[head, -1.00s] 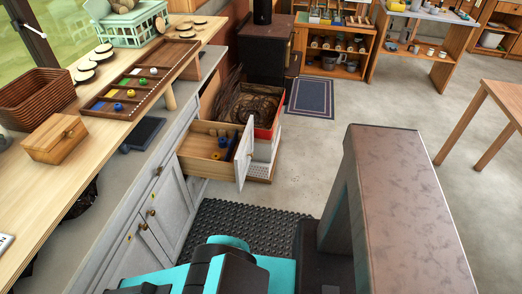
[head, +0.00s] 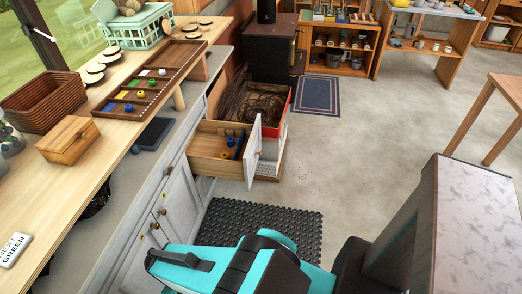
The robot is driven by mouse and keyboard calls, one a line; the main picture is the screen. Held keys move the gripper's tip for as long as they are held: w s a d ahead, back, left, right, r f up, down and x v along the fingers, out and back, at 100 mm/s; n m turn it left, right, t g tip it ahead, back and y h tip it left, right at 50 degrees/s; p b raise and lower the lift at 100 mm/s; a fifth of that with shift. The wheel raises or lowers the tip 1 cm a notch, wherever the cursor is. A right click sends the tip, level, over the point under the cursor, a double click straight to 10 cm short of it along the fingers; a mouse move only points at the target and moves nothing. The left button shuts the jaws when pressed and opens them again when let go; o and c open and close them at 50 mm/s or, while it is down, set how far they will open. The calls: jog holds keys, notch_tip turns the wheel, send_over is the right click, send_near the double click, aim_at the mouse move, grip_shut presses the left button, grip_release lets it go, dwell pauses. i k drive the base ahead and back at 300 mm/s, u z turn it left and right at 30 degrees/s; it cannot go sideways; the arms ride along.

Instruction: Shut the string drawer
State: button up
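The open wooden drawer (head: 212,166) juts out from the white cabinet under the bench, at the middle left of the head view. Its white front panel (head: 252,155) faces right. Several small blue and tan items (head: 233,141), perhaps string spools, lie inside it. My teal and black arm crosses the bottom of the view, in front of the drawer and well apart from it. My gripper's fingertips cannot be made out, so I cannot tell whether it is open or shut.
A red-edged crate of brown twigs (head: 265,104) stands just behind the drawer. A black rubber mat (head: 265,222) lies on the floor before the cabinet. The workbench (head: 45,190) runs along the left. Floor to the drawer's right is clear.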

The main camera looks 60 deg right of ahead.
aim_at(204, 148)
jog(key=z, duration=0.05)
jog(key=k, duration=1.25)
jog(key=z, duration=1.35)
jog(key=i, duration=1)
jog(key=z, duration=0.05)
